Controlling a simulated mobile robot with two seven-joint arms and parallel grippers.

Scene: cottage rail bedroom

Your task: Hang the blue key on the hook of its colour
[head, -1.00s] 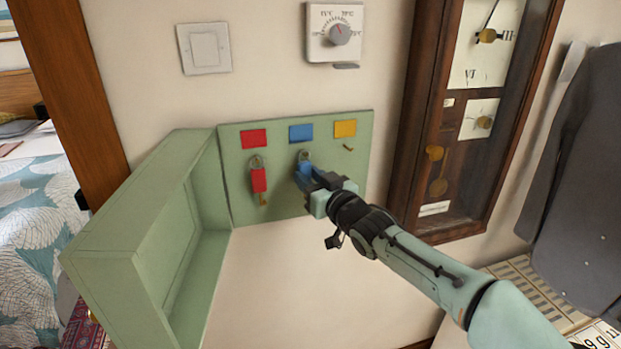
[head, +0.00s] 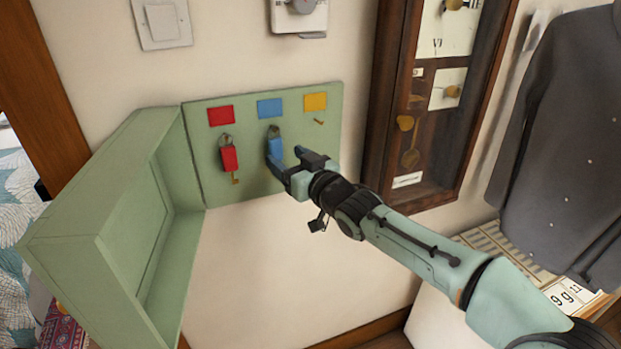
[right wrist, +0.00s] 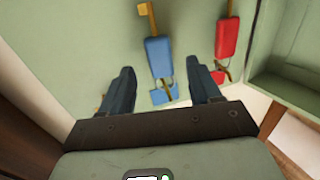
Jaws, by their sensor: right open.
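The blue key (head: 275,146) hangs by its ring on the hook under the blue label (head: 269,108), on the green key board (head: 205,180). In the right wrist view the blue key (right wrist: 157,57) shows upside down, with its ring around the brass hook beside the blue label (right wrist: 172,94). My right gripper (head: 286,158) is open in front of the board, below and right of the key. In the right wrist view its fingers (right wrist: 161,88) stand apart on either side, with clear gaps to the key. My left gripper is out of view.
A red key (head: 229,158) hangs under the red label (head: 221,115). The hook (head: 319,121) under the yellow label (head: 315,102) is bare. The open green cabinet door (head: 120,220) juts out at left. A wall clock case (head: 390,110) stands close at right.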

